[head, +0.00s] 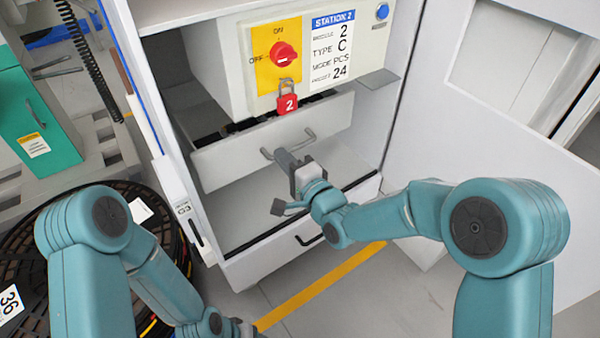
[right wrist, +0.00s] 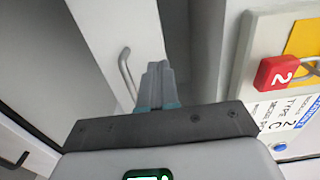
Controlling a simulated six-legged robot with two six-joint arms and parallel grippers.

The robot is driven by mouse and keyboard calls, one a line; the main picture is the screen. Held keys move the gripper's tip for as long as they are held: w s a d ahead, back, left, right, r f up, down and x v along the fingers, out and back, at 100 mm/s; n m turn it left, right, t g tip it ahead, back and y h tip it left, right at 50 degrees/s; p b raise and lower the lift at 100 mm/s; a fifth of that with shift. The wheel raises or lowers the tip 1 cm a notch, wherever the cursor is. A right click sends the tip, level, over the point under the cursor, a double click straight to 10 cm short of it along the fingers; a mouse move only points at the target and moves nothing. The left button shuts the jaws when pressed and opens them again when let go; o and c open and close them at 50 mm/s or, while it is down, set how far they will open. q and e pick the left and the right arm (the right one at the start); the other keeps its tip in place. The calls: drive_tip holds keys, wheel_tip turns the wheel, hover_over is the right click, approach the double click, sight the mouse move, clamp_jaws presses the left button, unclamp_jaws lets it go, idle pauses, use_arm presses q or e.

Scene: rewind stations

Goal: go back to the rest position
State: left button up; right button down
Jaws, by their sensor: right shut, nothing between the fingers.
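My right gripper (head: 284,158) is inside the open front of the station cabinet, close to the handle (head: 312,134) of a grey drawer (head: 230,158). Its fingers are together with nothing between them. In the right wrist view the shut fingers (right wrist: 158,80) point toward the drawer front, and the handle (right wrist: 127,74) stands just left of them. I cannot tell whether they touch. My left arm comes down on the left to the bottom edge, where its gripper fingers are out of the picture.
A control box (head: 364,59) with a red switch (head: 284,54) and a red padlock (head: 287,104) is above the drawer. The open cabinet door (head: 440,130) stands at right. A black reel (head: 25,245) is at lower left, near a green box (head: 38,118). A yellow line (head: 320,285) crosses the floor.

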drive_tip(key=v, duration=0.5)
drive_tip(key=shift+d, duration=0.1)
drive_tip(key=s+d+f+m+g+h, duration=0.1)
drive_tip(key=s+d+f+h, duration=0.1)
drive_tip(key=d+f, duration=0.35)
drive_tip(key=s+d+f+m+g+h, duration=0.1)
drive_tip(key=s+d+f+g+h, duration=0.1)
drive_tip(key=f, duration=0.6)
drive_tip(key=s+d+f+g+h, duration=0.1)
drive_tip(key=d+f+h, duration=0.1)
drive_tip(key=d+f, duration=0.35)
drive_tip(key=s+f+n+g, duration=0.5)
drive_tip(key=s+f, duration=0.1)
drive_tip(key=s, duration=0.5)
drive_tip(key=s+f+n+g, duration=0.5)
drive_tip(key=s+f, duration=0.1)
drive_tip(key=s, duration=0.4)
wheel_tip(320, 180, up, 27)
drive_tip(key=p, duration=2.8)
drive_tip(key=shift+s+r+n+h, duration=0.15)
drive_tip(key=shift+s+n+h, duration=0.15)
drive_tip(key=shift+s+n, duration=0.1)
